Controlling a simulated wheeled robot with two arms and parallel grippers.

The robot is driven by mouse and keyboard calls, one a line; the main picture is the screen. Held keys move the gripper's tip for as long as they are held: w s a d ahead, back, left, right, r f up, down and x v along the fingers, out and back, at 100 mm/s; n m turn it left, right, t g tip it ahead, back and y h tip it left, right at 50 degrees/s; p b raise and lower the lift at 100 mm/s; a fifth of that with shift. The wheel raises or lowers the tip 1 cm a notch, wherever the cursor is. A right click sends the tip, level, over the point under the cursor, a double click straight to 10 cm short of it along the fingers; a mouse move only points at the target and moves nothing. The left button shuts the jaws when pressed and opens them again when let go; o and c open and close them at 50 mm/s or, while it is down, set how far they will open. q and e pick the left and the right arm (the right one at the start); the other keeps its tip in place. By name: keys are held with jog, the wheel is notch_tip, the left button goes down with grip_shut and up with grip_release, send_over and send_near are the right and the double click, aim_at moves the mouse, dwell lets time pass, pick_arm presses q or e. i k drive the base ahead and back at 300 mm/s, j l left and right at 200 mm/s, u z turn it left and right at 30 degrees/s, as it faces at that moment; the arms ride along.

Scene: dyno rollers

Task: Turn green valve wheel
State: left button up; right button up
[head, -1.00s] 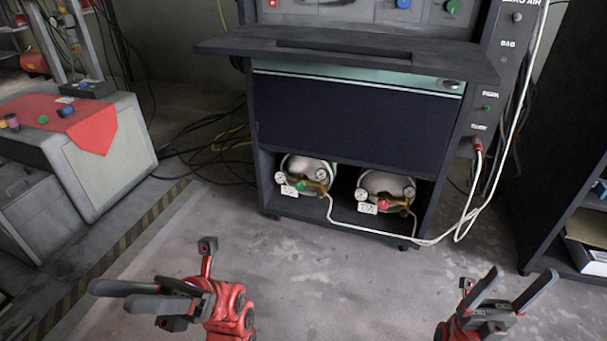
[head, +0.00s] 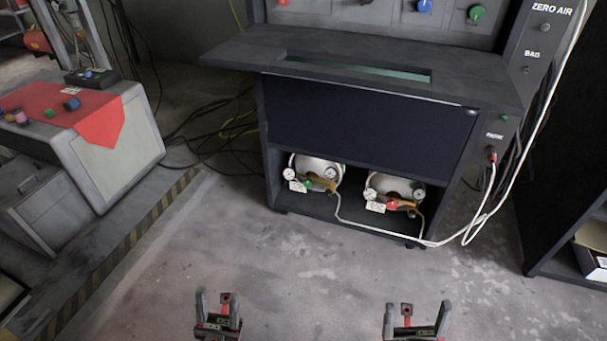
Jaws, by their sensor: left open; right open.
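The green valve wheel (head: 309,184) is small and sits on the front of the left gas cylinder (head: 320,168), on the low open shelf of the dark cabinet (head: 365,125). Brass fittings and two round gauges are around it. A red valve wheel (head: 392,204) is on the right cylinder (head: 392,184). My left gripper (head: 217,302) is open and empty at the bottom of the head view, below and left of the green wheel. My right gripper (head: 417,312) is open and empty at the bottom, right of the left one. Both are well apart from the cylinders.
A white hose (head: 470,232) runs from the cylinders along the floor and up the cabinet's right side. The cabinet's ledge (head: 350,62) juts out above the shelf. A grey bench with a red cloth (head: 70,112) stands at left. The floor before the cabinet is clear.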

aim_at(309, 183)
jog(key=i+j+u, duration=0.25)
jog(key=i+j, duration=0.2)
jog(key=j, duration=0.15)
jog(key=i+j+u, duration=0.25)
jog(key=i+j, duration=0.25)
